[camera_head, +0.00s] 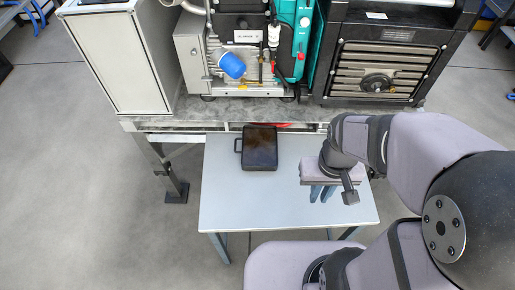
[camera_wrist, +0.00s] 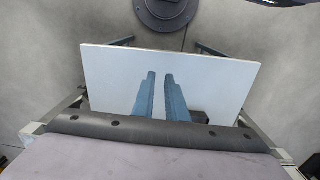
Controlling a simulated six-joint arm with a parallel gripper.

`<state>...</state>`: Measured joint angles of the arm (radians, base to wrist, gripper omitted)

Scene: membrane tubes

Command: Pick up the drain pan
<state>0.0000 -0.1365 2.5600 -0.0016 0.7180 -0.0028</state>
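The drain pan (camera_head: 259,149) is a dark, shallow, square pan with a brownish inside and a small handle loop on its left side. It sits on the back part of a light grey table (camera_head: 260,206). My gripper (camera_head: 321,194) is over the right part of the table, to the right of the pan and apart from it. In the wrist view my gripper (camera_wrist: 158,78) shows two blue fingers with a gap between them and nothing in it.
A workbench (camera_head: 150,122) with machines stands behind the table, its edge close to the pan. A blue-capped item (camera_head: 231,65) is among the machines. Something red shows partly under the bench edge. The table's front and left are clear.

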